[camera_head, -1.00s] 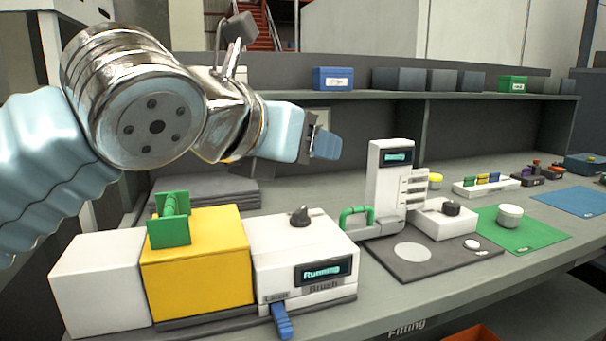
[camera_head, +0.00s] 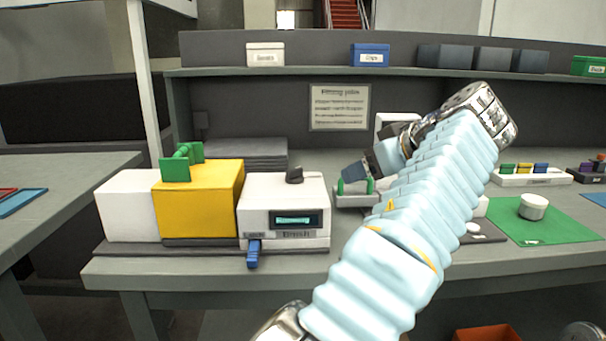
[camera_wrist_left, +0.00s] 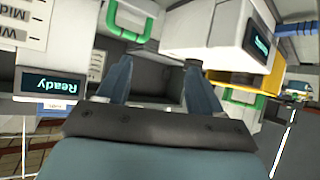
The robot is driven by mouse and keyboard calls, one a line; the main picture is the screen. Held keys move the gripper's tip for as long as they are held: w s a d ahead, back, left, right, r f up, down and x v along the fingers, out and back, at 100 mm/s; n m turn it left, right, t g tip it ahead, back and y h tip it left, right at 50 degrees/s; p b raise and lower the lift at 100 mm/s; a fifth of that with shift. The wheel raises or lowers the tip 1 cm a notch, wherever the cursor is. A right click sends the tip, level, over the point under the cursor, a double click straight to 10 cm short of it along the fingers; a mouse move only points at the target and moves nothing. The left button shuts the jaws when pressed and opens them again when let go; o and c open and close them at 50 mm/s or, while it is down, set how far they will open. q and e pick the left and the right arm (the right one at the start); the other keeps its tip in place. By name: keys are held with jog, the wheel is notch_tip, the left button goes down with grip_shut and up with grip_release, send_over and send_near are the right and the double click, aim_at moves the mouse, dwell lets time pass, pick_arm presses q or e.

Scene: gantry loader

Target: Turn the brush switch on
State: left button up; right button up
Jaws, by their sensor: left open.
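My right gripper is out of view.
A yellow block (camera_head: 200,208) with a green handle (camera_head: 182,165) adjoins the unit's left side. A green-handled holder (camera_head: 357,199) lies just below my left gripper. My left arm hides much of a white tower, whose display (camera_wrist_left: 50,84) reads "Ready". A shelf runs behind.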

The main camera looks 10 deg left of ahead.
pick_arm(q)
jog(key=s+a+r+n+g+y, duration=0.1)
jog(key=s+r+n+y, duration=0.1)
jog(key=s+r+y, duration=0.1)
jog(key=b, duration=0.2)
send_near(296, 171)
jog(key=shift+y, duration=0.3)
jog(key=x, duration=0.8)
jog(key=shift+w+d+f, duration=0.15)
jog(key=shift+w, duration=0.05)
jog(key=shift+c, duration=0.3)
